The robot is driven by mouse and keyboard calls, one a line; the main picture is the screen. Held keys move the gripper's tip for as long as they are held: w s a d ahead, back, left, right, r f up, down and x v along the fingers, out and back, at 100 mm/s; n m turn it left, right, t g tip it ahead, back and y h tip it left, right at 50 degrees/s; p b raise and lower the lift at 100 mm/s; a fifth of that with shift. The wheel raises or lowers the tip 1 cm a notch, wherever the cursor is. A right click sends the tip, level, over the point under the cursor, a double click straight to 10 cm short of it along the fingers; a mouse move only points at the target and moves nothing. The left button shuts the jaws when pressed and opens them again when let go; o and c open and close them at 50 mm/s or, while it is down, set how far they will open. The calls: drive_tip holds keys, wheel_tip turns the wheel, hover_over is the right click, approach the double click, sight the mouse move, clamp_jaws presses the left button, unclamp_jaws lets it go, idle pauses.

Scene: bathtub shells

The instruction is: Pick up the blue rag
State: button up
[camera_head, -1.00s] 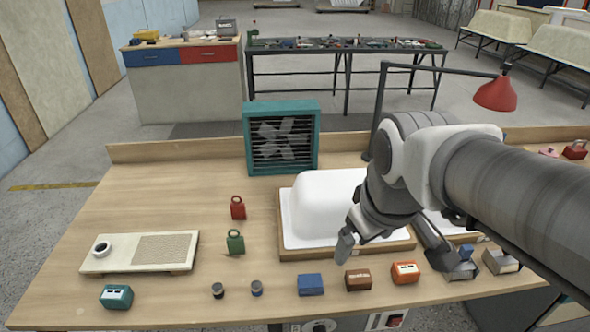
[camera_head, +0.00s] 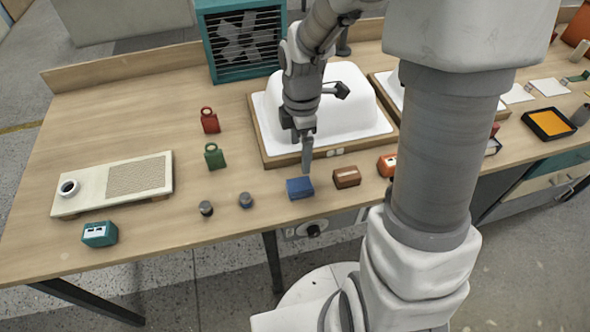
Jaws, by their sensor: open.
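The blue rag (camera_head: 300,188) looks like a small folded blue block. It lies on the workbench near its front edge, just in front of the white shell's wooden base. A small gap shows between the lower fingertip and the rag, but the height cannot be told. The rag's top and front are unobstructed.
A brown block (camera_head: 347,177) and an orange block (camera_head: 387,165) lie right of the rag. The white tub shell (camera_head: 345,105) rises behind. Green (camera_head: 214,157) and red (camera_head: 210,122) padlock-like weights stand farther left. Bare bench lies between them.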

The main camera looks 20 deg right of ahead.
drive_tip(key=b, duration=0.1)
hover_over(300, 184)
wheel_tip(300, 184, down, 8)
drive_tip(key=shift+w+f, duration=0.15)
drive_tip(key=shift+f, duration=0.05)
drive_tip(key=shift+f+b, duration=0.6)
drive_tip(key=shift+f, duration=2)
drive_tip(key=c, duration=1.5)
drive_tip(key=shift+o, duration=0.2)
drive_tip(key=shift+r, duration=0.15)
drive_tip(key=shift+r, duration=0.55)
wheel_tip(300, 184, up, 3)
drive_tip(key=shift+r+p, duration=0.15)
drive_tip(key=shift+p, duration=0.4)
drive_tip(key=s+d+r+p, duration=0.1)
drive_tip(key=d+r, duration=0.5)
drive_tip(key=d, duration=0.5)
drive_tip(key=shift+d+r, duration=0.2)
drive_tip(key=shift+d, duration=0.1)
